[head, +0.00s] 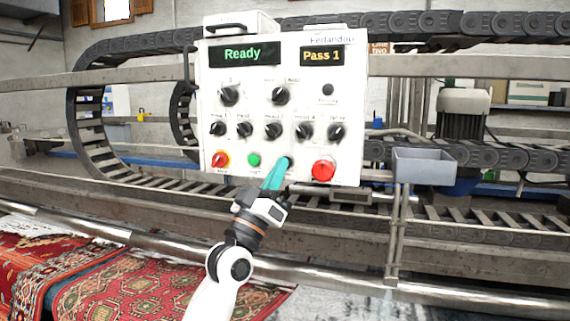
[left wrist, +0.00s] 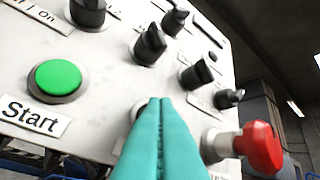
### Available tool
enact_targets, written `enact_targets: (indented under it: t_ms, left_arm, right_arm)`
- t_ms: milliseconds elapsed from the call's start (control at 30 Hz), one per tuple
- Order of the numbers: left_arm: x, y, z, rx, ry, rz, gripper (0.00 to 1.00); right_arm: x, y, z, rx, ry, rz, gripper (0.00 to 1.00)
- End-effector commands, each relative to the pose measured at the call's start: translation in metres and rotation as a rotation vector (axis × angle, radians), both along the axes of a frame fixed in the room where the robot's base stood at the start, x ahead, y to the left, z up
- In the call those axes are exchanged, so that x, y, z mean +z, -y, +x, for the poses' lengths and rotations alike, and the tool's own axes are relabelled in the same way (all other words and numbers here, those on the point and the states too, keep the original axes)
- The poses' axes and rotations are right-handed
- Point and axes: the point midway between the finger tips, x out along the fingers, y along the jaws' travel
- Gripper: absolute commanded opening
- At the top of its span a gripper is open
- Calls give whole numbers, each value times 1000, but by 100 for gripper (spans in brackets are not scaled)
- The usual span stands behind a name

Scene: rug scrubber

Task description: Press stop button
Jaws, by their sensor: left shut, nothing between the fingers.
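A white control panel (head: 215,120) faces me, with "Ready" and "Pass 1" on its displays. Its bottom row has a round green button (head: 254,160), labelled "Start" in the left wrist view (left wrist: 58,80), and a red mushroom knob (head: 323,170) to the right, which sticks out in the left wrist view (left wrist: 258,148). My left gripper (head: 284,165) is shut and empty, its teal fingertips at the panel between these two. The fingers cover that spot; only a pale rim (left wrist: 138,108) shows beside them. I cannot tell whether they touch it. No readable stop label shows.
Several black rotary knobs (head: 273,130) sit above the buttons. A grey bin (head: 424,166) stands right of the panel. A metal rail (head: 120,235) crosses in front, with patterned rugs (head: 150,285) below left.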

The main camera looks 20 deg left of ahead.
Motion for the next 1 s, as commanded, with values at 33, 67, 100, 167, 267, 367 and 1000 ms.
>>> enact_targets:
  t_ms: [33, 67, 100, 167, 267, 367, 1000]
  left_arm:
    - [1, 0, 0, 0, 2, 1, 0]
    - [1, 0, 1, 0, 2, 1, 0]
    - [1, 0, 1, 0, 2, 1, 0]
    - [1, 0, 1, 0, 2, 1, 0]
    - [1, 0, 1, 0, 1, -1, 0]
    - [1, 0, 0, 0, 1, -1, 0]
    - [0, 0, -15, 0, 0, 0, 0]
  right_arm:
    - [0, 0, 0, 0, 0, 0, 36]
    - [-1, 0, 0, 0, 0, 0, 36]
    - [0, 0, 0, 0, 0, 0, 36]
    - [0, 0, 0, 0, 0, 0, 36]
    - [0, 0, 0, 0, 0, 0, 36]
    - [0, 0, 0, 0, 0, 0, 36]
    - [8, 0, 0, 0, 0, 0, 36]
